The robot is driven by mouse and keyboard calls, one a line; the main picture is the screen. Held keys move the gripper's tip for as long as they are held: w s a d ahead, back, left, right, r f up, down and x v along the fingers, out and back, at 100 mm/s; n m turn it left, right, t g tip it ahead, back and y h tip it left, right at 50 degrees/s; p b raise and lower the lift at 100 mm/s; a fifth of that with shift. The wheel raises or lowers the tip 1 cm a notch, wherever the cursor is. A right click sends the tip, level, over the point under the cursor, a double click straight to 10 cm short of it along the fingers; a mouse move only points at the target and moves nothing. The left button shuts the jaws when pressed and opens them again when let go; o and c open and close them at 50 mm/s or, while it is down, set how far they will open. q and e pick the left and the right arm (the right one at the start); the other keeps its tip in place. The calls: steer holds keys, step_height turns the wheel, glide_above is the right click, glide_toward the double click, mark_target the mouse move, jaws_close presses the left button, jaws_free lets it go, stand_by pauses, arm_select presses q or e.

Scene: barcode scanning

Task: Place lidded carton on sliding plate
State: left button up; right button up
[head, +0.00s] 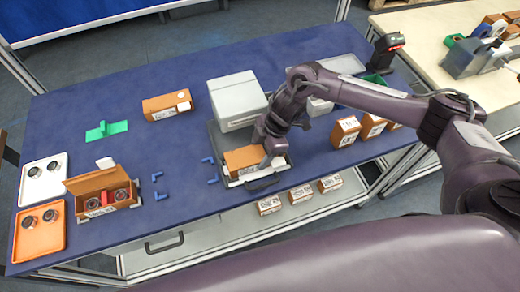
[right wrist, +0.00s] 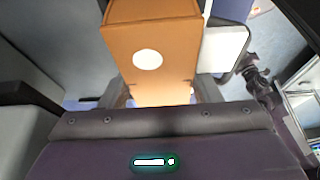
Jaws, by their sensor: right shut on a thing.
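A brown lidded carton (head: 243,158) is at the front of the grey box-shaped machine (head: 238,98), over the pale sliding plate (head: 232,182) with its dark handle. My right gripper (head: 269,157) is shut on this carton. In the right wrist view the carton (right wrist: 152,40) sits between the two fingers, with a white round sticker facing the camera. Part of the pale plate (right wrist: 222,52) shows beside it. I cannot tell whether the carton's underside touches the plate. My left gripper is not in view.
An open carton (head: 100,194) with dark round parts stands at left, near a white tray (head: 31,187) and an orange tray (head: 54,240). Another carton (head: 167,105) lies behind. Several cartons (head: 346,131) stand right of the machine. Blue corner marks (head: 161,196) surround free mat.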

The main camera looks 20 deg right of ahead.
steer(key=shift+f, duration=0.1)
steer(key=o, duration=1)
steer(key=shift+r, duration=0.25)
steer(key=shift+d+r, duration=0.2)
steer(key=shift+r, duration=0.15)
steer(key=b+v, duration=0.3)
steer(key=v, duration=0.6)
steer(key=shift+d+r, duration=0.1)
steer(key=shift+r, duration=0.3)
steer(key=shift+d+r, duration=0.2)
steer(key=shift+r, duration=0.4)
